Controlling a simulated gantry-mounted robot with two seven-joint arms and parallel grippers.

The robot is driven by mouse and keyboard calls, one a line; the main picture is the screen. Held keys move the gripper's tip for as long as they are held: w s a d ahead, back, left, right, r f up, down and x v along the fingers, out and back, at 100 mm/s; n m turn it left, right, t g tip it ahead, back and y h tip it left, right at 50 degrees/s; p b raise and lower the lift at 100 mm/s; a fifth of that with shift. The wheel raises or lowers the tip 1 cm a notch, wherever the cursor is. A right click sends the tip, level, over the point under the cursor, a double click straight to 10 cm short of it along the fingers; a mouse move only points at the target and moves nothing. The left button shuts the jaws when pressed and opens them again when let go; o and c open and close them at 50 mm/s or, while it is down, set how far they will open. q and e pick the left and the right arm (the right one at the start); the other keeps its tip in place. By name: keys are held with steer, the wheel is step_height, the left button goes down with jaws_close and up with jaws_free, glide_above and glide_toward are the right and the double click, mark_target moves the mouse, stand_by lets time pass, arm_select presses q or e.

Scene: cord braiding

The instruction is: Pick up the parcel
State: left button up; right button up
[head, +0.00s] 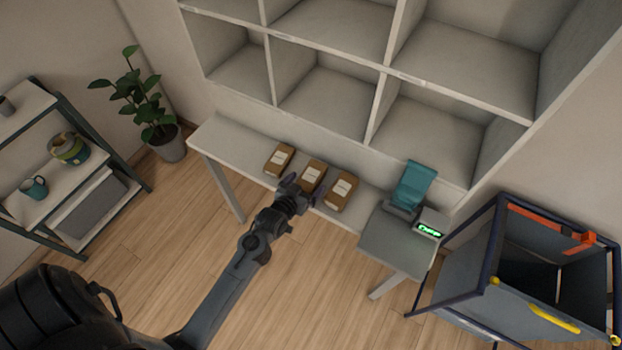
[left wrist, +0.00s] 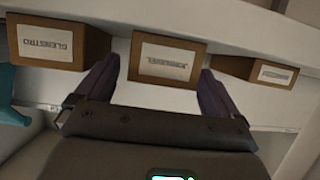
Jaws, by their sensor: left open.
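Three brown parcels with pale labels stand in a row on the white bench: a left one (head: 280,160), a middle one (head: 313,175) and a right one (head: 341,191). My left gripper (head: 304,187) is open at the near side of the middle parcel. In the left wrist view, the middle parcel (left wrist: 165,60) shows between the two purple fingers of my left gripper (left wrist: 158,72), with gaps at both sides. Its label reads upside down. The other parcels flank it, one at left (left wrist: 60,45) and one at right (left wrist: 255,70). My right gripper is not in view.
White cubbies (head: 330,95) rise behind the bench (head: 225,138). A teal chair-shaped item (head: 412,187) and a device with a green display (head: 430,226) stand on a grey side surface at right. A blue-framed cart (head: 470,285) is further right. A plant (head: 140,95) and shelf rack stand left.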

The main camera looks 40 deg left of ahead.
mark_target(309, 180)
arm_select(q)
steer(key=x, duration=0.3)
steer(key=shift+w+f, duration=0.1)
steer(key=c, duration=1.1)
